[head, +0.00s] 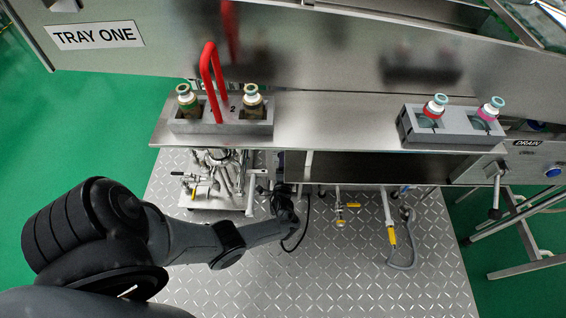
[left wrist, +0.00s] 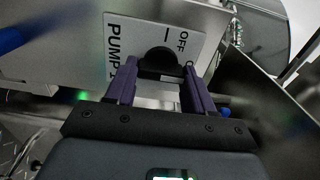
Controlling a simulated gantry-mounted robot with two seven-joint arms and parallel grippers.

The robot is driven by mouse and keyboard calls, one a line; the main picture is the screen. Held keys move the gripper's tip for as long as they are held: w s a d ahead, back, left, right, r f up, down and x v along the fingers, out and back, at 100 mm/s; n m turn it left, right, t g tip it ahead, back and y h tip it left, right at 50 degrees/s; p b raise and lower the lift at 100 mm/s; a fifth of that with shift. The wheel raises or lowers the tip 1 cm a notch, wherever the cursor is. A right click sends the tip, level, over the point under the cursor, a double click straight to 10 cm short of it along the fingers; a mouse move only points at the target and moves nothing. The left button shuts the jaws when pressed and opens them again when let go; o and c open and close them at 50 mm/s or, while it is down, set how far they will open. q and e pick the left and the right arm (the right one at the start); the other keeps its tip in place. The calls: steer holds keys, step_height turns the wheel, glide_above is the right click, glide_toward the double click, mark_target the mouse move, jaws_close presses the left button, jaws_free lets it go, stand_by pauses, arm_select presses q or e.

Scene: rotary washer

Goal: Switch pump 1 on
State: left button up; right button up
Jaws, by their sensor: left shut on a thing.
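The pump 1 switch is a black rotary knob (left wrist: 160,60) on a white label plate (left wrist: 118,42) in the left wrist view. The plate reads "PUMP 1" and "OFF", with a line mark beside the knob. My left gripper (left wrist: 158,76) has its two purple fingers on either side of the knob and is shut on it. Which mark the knob points to cannot be told. In the head view my left gripper (head: 283,193) is below the shelf edge, and the switch is hidden there. My right gripper is not in view.
A steel shelf (head: 330,118) overhangs my left gripper. Valves and hoses (head: 393,235) hang to the right. A green light (left wrist: 81,95) glows beside the plate.

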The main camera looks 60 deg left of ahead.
arm_select(q)
steer(key=shift+f, duration=0.1)
stand_by(0.4)
steer(key=o, duration=1)
steer(key=shift+o, duration=0.2)
steer(key=p+v, duration=0.2)
steer(key=v, duration=0.8)
steer(key=shift+s+d+p, duration=0.2)
steer(key=shift+d+p, duration=0.15)
steer(key=shift+p, duration=0.05)
